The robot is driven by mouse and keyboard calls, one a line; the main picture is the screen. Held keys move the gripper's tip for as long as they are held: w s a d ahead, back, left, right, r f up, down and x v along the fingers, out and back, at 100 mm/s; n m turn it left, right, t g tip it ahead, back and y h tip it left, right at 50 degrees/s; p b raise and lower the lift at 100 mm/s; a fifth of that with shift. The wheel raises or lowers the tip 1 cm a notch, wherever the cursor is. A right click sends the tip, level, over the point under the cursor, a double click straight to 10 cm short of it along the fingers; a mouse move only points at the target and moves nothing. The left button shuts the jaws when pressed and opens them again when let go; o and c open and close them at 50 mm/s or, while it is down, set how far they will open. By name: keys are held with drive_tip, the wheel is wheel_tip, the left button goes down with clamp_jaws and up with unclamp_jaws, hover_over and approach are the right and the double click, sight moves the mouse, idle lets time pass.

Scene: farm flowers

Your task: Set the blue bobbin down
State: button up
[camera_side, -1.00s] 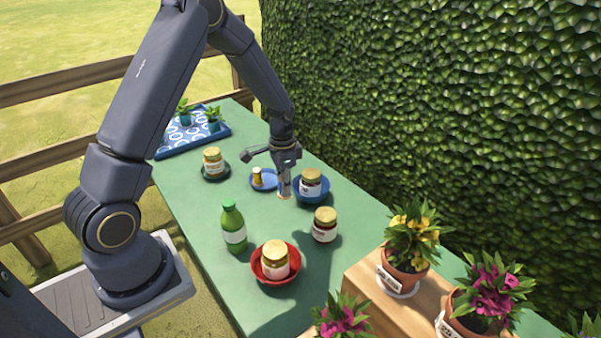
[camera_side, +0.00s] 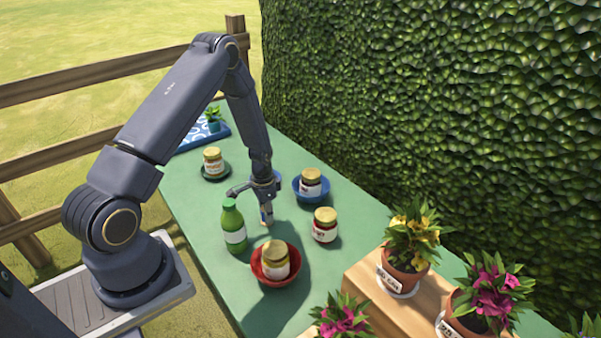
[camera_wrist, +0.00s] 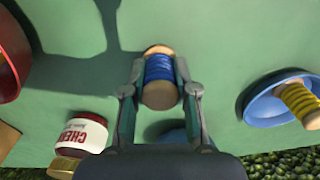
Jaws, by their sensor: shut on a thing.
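The blue bobbin (camera_wrist: 159,70), blue thread with pale wooden ends, sits between the two fingers of my gripper (camera_wrist: 160,82) in the wrist view. My gripper is shut on it. In the side view my gripper (camera_side: 265,217) is low over the green table (camera_side: 205,200), between the green bottle (camera_side: 233,228) and the jar with the red-and-white label (camera_side: 324,226). The bobbin is small and mostly hidden there. I cannot tell whether it touches the table.
A yellow bobbin (camera_wrist: 298,99) leans in a blue saucer (camera_wrist: 262,108). A red bowl (camera_side: 290,275) holds a jar (camera_side: 275,258); a blue bowl (camera_side: 322,196) holds another (camera_side: 311,180). A further jar (camera_side: 213,160) stands behind.

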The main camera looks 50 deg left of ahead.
drive_tip(key=shift+f, duration=0.15)
drive_tip(key=o, duration=1)
